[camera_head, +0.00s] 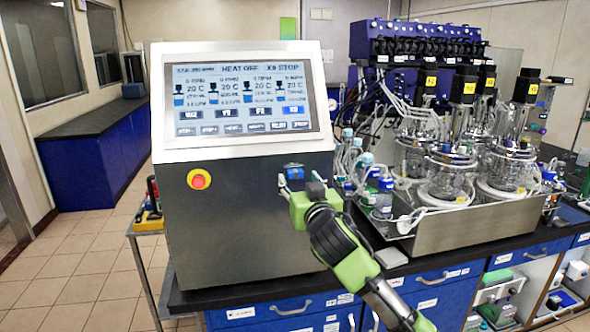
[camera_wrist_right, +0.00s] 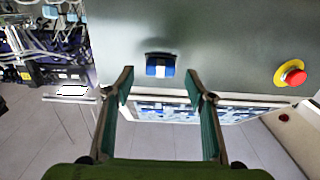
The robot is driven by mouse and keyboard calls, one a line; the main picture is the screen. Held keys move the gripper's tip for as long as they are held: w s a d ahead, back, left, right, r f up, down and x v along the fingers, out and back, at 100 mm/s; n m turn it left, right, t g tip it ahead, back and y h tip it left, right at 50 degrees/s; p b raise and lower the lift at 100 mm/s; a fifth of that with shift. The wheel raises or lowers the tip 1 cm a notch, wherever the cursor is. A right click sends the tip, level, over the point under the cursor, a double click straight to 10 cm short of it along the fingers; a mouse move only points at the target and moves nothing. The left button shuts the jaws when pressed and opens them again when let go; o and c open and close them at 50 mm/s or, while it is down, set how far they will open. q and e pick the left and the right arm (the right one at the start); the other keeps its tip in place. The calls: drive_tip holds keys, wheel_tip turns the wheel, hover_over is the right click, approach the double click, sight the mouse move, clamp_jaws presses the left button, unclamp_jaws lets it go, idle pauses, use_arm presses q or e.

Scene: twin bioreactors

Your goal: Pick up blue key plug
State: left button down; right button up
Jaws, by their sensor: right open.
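The blue key plug (camera_head: 293,171) sits on the dark front panel of the control cabinet (camera_head: 240,230), below the screen. In the right wrist view the blue key plug (camera_wrist_right: 160,66) shows as a blue block with a white mark, and a dark shadow lies beside it. My right gripper (camera_head: 299,183) is in front of the panel, just below the plug in the head view. In the right wrist view my right gripper (camera_wrist_right: 160,82) has its two fingers spread apart with nothing between them. The plug lies just beyond the fingertips, between their lines. My left gripper is not in view.
A red emergency stop button (camera_head: 199,180) with a yellow ring protrudes from the panel to the left. The screen (camera_head: 240,98) is above. Glass vessels in a metal tray (camera_head: 470,228) and bottles stand on the bench to the right. Tiled floor is free at left.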

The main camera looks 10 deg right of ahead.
sight(295, 173)
drive_tip(key=shift+w+p, duration=0.3)
drive_tip(key=shift+w, duration=1.15)
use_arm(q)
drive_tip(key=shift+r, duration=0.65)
use_arm(e)
drive_tip(key=c, duration=1.2)
drive_tip(key=shift+o, duration=0.2)
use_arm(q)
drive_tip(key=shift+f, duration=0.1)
